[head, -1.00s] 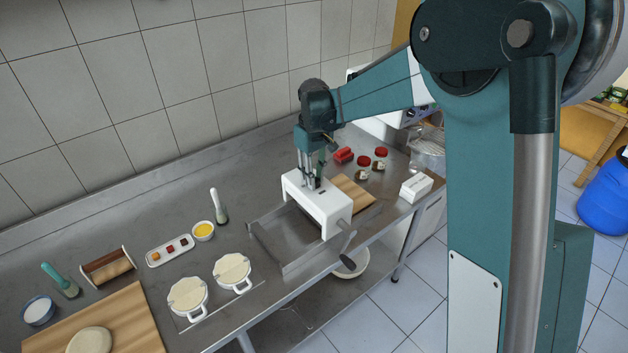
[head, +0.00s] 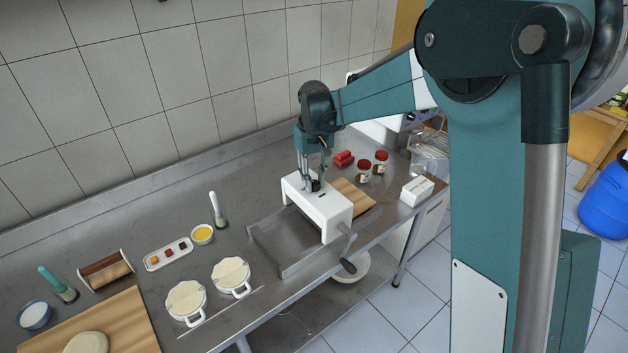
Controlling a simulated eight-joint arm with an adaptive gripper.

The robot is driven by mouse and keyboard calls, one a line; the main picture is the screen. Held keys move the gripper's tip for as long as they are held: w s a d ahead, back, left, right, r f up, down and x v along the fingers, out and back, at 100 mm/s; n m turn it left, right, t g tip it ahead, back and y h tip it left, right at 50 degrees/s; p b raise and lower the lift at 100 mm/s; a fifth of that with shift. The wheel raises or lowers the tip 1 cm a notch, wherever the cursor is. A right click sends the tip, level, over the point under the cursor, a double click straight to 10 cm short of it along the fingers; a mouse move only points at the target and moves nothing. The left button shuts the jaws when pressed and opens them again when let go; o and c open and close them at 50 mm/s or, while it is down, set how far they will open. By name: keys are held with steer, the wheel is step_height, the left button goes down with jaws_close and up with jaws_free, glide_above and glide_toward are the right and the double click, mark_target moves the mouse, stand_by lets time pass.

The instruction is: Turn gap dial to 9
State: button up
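A white dough sheeter (head: 327,212) stands on the steel bench, with a metal tray (head: 270,235) on its near left side and a crank with a dark handle (head: 347,266) at its front end. My gripper (head: 313,187) points down at the top of the sheeter, toward its back end. A small dark part, which may be the gap dial, shows at the fingertips. The dial's numbers are too small to read. I cannot tell whether the fingers are open or closed on it.
Red-lidded jars (head: 381,162) and a white box (head: 416,191) are to the right. A wooden board (head: 352,197) lies behind the sheeter.

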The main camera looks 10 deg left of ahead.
mark_target(314, 183)
steer(key=o, duration=0.3)
steer(key=shift+o, duration=0.2)
steer(key=shift+r, duration=0.1)
step_height(314, 183, up, 12)
stand_by(0.5)
stand_by(0.4)
